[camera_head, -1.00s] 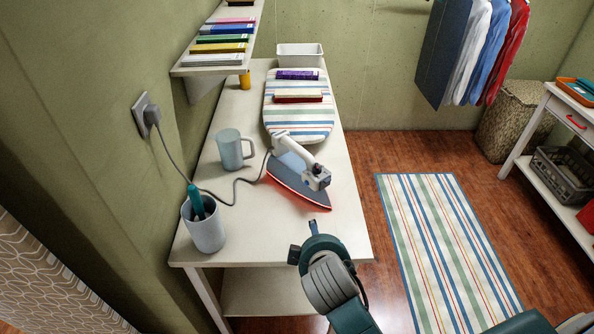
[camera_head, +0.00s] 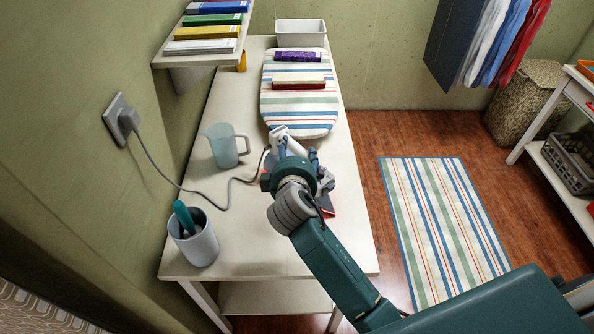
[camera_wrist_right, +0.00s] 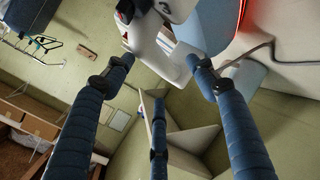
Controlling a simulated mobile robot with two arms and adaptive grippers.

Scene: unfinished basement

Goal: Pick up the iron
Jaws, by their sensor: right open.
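The iron (camera_head: 280,132) is on the white table (camera_head: 262,232), mostly hidden behind my right gripper in the head view; its white upper part and a bit of red edge show. In the right wrist view the iron's white handle (camera_wrist_right: 172,58) is close to the fingertips, with a glowing red edge behind it. My right gripper (camera_head: 299,152) is at the iron, its blue fingers spread (camera_wrist_right: 160,72) near the handle. It is open, and I cannot tell whether any finger touches. My left gripper is not in view.
The iron's cord runs to a wall socket (camera_head: 119,118). A cup (camera_head: 226,146) and a pot holding a teal-handled tool (camera_head: 194,240) stand left of the iron. A striped ironing board (camera_head: 300,107) with books lies behind. A shelf (camera_head: 205,55) overhangs the back left.

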